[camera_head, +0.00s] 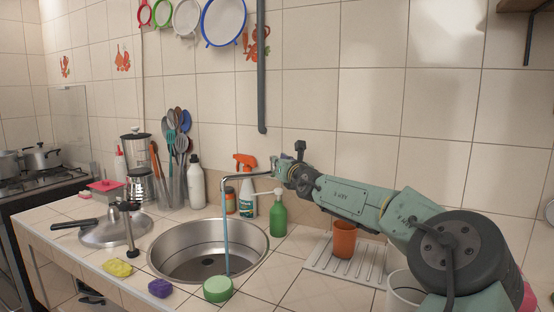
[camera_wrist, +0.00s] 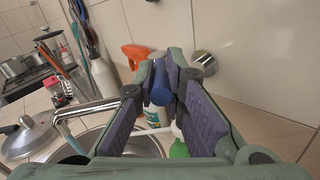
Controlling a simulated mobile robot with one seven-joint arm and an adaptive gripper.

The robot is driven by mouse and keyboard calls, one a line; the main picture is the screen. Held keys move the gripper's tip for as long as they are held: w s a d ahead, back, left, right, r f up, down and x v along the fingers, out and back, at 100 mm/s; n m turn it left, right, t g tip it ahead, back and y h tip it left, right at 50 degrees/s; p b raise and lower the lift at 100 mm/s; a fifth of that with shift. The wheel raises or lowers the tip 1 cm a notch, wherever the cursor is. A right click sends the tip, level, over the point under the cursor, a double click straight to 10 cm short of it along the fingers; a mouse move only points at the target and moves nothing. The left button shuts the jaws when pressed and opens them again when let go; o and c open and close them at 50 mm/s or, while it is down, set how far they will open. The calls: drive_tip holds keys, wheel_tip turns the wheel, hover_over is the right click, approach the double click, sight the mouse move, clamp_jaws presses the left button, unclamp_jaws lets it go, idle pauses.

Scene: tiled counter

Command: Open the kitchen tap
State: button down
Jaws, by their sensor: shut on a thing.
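The metal tap (camera_head: 246,176) comes from the wall, with its spout over the round sink. A bluish stream of water (camera_head: 226,235) runs from the spout down into the sink. The spout also shows at the left in the wrist view (camera_wrist: 90,109). My gripper (camera_head: 284,170) reaches in from the right to the tap's wall end. In the wrist view my gripper's fingers (camera_wrist: 170,75) close in around a blue cylindrical piece (camera_wrist: 160,88), which looks like the tap handle. The fingers hide much of the tap body.
The sink (camera_head: 172,262) lies below the spout. A green bottle (camera_head: 278,216) and an orange-topped spray bottle (camera_head: 246,185) stand close below my gripper. An orange cup (camera_head: 344,240) stands on the drain rack (camera_head: 318,262). A green sponge (camera_head: 217,290) sits at the sink's front rim.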

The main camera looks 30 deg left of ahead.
drive_tip(key=shift+r, duration=0.15)
idle(0.4)
drive_tip(key=c, duration=1.7)
unclamp_jaws()
drive_tip(key=shift+o, duration=0.2)
drive_tip(key=shift+s+d+f, duration=0.2)
drive_tip(key=shift+s+d, duration=0.15)
drive_tip(key=shift+d, duration=0.1)
drive_tip(key=v, duration=1.1)
drive_tip(key=shift+s+a, duration=0.15)
drive_tip(key=shift+a, duration=0.1)
